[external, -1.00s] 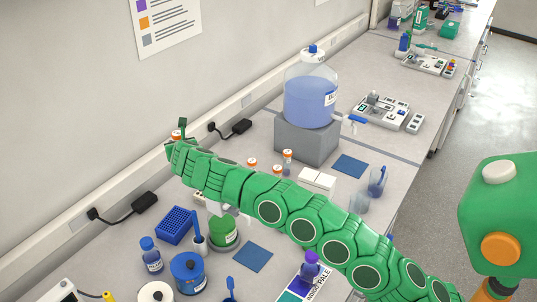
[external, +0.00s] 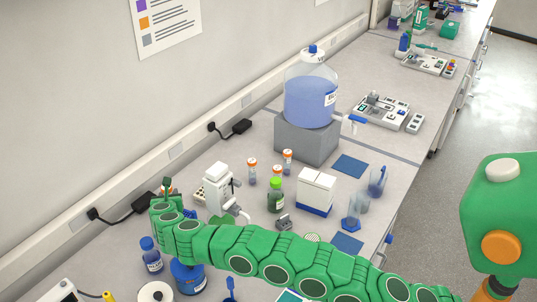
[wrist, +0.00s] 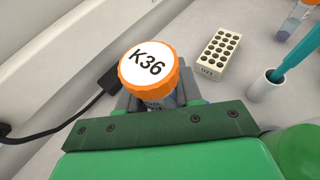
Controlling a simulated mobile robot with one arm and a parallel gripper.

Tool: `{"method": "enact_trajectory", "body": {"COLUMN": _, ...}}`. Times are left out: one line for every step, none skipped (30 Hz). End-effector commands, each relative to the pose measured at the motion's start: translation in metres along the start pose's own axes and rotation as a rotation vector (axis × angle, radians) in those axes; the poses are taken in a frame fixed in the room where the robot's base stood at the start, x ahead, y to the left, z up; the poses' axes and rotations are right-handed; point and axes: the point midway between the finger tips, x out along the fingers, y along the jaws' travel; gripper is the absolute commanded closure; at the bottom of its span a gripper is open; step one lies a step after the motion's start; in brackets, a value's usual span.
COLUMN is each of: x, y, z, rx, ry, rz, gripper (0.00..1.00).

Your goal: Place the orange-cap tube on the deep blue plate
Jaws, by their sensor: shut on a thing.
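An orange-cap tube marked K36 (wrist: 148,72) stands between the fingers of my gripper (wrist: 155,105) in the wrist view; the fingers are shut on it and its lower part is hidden. In the external view my gripper (external: 166,190) is at the left, above the bench near the wall, and the held tube is mostly hidden by the arm. Two flat blue squares show on the bench, one at the back (external: 350,165) and one nearer (external: 346,243); I cannot tell which is the deep blue plate. Both lie far right of my gripper.
Other orange-capped tubes (external: 252,171) (external: 287,162) stand mid-bench. A green-capped bottle (external: 275,197), a white box (external: 315,190) and a white device (external: 219,186) stand behind my arm. A large carboy (external: 311,92) sits on a grey block. A holed rack (wrist: 220,53) shows in the wrist view.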

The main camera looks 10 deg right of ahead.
Motion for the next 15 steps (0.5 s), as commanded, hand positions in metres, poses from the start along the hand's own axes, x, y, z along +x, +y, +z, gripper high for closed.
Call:
{"method": "enact_trajectory", "body": {"x": 0.001, "y": 0.0, "z": -0.002, "rx": 0.0, "ry": 0.0, "rz": 0.0, "gripper": 0.94}}
{"method": "enact_trajectory", "body": {"x": 0.001, "y": 0.0, "z": -0.003, "rx": 0.001, "ry": 0.0, "rz": 0.001, "gripper": 0.94}}
{"method": "enact_trajectory", "body": {"x": 0.002, "y": 0.0, "z": -0.005, "rx": 0.001, "ry": 0.0, "rz": 0.001, "gripper": 0.94}}
{"method": "enact_trajectory", "body": {"x": 0.003, "y": 0.0, "z": -0.006, "rx": 0.001, "ry": 0.001, "rz": 0.001, "gripper": 0.94}}
{"method": "enact_trajectory", "body": {"x": 0.003, "y": 0.0, "z": -0.008, "rx": 0.001, "ry": 0.001, "rz": 0.001, "gripper": 0.94}}
{"method": "enact_trajectory", "body": {"x": 0.005, "y": 0.0, "z": -0.012, "rx": 0.0, "ry": 0.001, "rz": 0.001, "gripper": 0.94}}
{"method": "enact_trajectory", "body": {"x": 0.006, "y": 0.0, "z": -0.015, "rx": 0.0, "ry": 0.001, "rz": 0.001, "gripper": 0.94}}
{"method": "enact_trajectory", "body": {"x": 0.008, "y": 0.0, "z": -0.018, "rx": 0.0, "ry": 0.001, "rz": 0.001, "gripper": 0.94}}
{"method": "enact_trajectory", "body": {"x": 0.01, "y": 0.0, "z": -0.023, "rx": 0.0, "ry": 0.001, "rz": 0.001, "gripper": 0.94}}
{"method": "enact_trajectory", "body": {"x": 0.011, "y": 0.0, "z": -0.027, "rx": 0.0, "ry": 0.001, "rz": 0.001, "gripper": 0.94}}
{"method": "enact_trajectory", "body": {"x": 0.013, "y": 0.001, "z": -0.031, "rx": -0.001, "ry": 0.001, "rz": 0.002, "gripper": 0.94}}
{"method": "enact_trajectory", "body": {"x": 0.014, "y": 0.001, "z": -0.035, "rx": -0.001, "ry": 0.001, "rz": 0.003, "gripper": 0.94}}
{"method": "enact_trajectory", "body": {"x": 0.015, "y": 0.001, "z": -0.037, "rx": -0.001, "ry": 0.001, "rz": 0.003, "gripper": 0.94}}
{"method": "enact_trajectory", "body": {"x": 0.015, "y": 0.001, "z": -0.038, "rx": 0.0, "ry": 0.001, "rz": 0.003, "gripper": 0.94}}
{"method": "enact_trajectory", "body": {"x": 0.016, "y": 0.001, "z": -0.038, "rx": 0.001, "ry": 0.0, "rz": 0.003, "gripper": 0.94}}
